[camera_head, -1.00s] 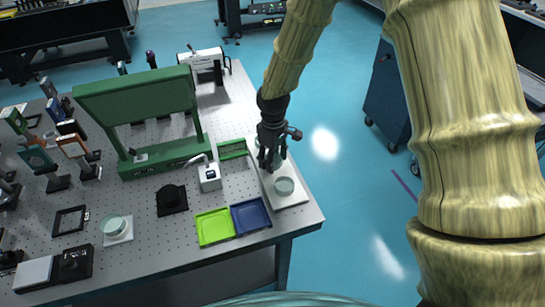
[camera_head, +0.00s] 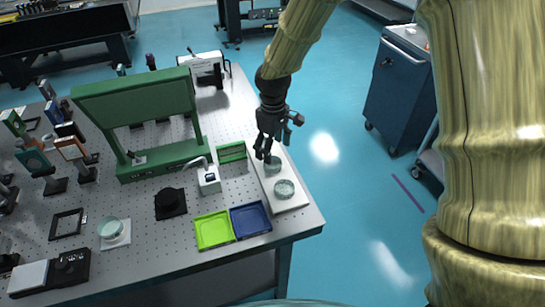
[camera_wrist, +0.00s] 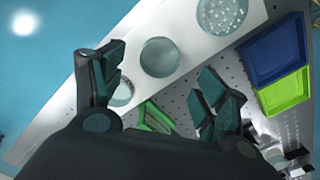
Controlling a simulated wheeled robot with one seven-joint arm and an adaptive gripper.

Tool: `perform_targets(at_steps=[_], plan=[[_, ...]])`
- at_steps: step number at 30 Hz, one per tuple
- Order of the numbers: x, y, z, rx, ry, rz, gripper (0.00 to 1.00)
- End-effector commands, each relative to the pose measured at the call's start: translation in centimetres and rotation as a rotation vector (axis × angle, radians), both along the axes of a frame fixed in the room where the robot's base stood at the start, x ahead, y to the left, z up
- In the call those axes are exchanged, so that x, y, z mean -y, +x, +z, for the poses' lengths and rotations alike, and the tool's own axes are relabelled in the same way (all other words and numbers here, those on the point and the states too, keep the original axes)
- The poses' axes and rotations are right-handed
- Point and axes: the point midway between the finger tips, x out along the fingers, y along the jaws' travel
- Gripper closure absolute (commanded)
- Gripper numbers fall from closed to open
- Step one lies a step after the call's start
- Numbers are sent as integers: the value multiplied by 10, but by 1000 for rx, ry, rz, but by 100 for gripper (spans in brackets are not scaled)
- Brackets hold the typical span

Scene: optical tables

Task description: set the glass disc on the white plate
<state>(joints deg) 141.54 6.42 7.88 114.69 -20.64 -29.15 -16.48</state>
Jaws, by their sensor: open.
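A long white plate (camera_head: 296,203) lies along the right edge of the perforated table. Two round glass discs lie on it in the head view, a front one (camera_head: 284,189) and one (camera_head: 272,163) behind it. The wrist view shows the plate (camera_wrist: 195,52) with a speckled disc (camera_wrist: 222,14), a plain disc (camera_wrist: 159,57) and a third round piece (camera_wrist: 122,93) partly hidden by a finger. My gripper (camera_head: 266,153) is open and empty above the far part of the plate. In the wrist view its fingers (camera_wrist: 162,78) stand apart, with the plain disc beyond the gap.
Another glass disc (camera_head: 112,228) sits on a small white square at the left. A lime tray (camera_head: 213,230) and blue tray (camera_head: 250,220) lie left of the plate. A small white device (camera_head: 208,180), green frame (camera_head: 135,95) and black mount (camera_head: 170,202) stand nearby.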

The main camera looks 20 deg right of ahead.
Motion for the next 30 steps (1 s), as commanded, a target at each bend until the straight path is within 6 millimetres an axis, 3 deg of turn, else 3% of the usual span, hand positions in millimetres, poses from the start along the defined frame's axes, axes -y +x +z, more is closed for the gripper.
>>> perform_targets(at_steps=[6,13,30], plan=[[0,1,32,3,1,0,26],[0,1,56,2,2,0,26],[0,-1,60,-1,2,-3,26]])
